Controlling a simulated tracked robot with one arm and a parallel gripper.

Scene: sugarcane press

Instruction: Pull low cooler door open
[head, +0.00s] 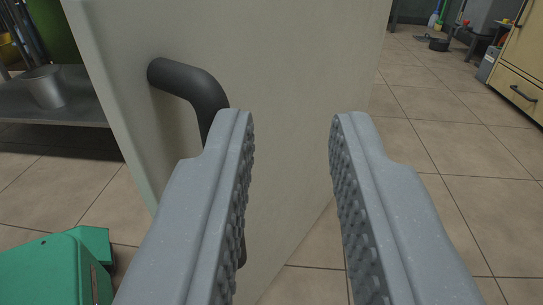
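The cooler door (290,60) is an off-white flat panel filling the middle of the head view. Its left edge and slanting bottom edge show, with tiled floor on both sides. It carries a thick dark bar handle (195,84) near its left edge. My gripper (292,118) is open and empty in front of the panel. Its left finger overlaps the handle in the picture and hides most of the bar; a small lower part shows beside the finger. I cannot tell whether the finger touches the handle. The cooler's inside is not in view.
A green box-like object (45,272) is at the lower left. A grey metal shelf (75,108) with a metal bucket (45,88) stands at the upper left. A cream cabinet (520,65) is at the upper right. Tiled floor (450,150) is clear on the right.

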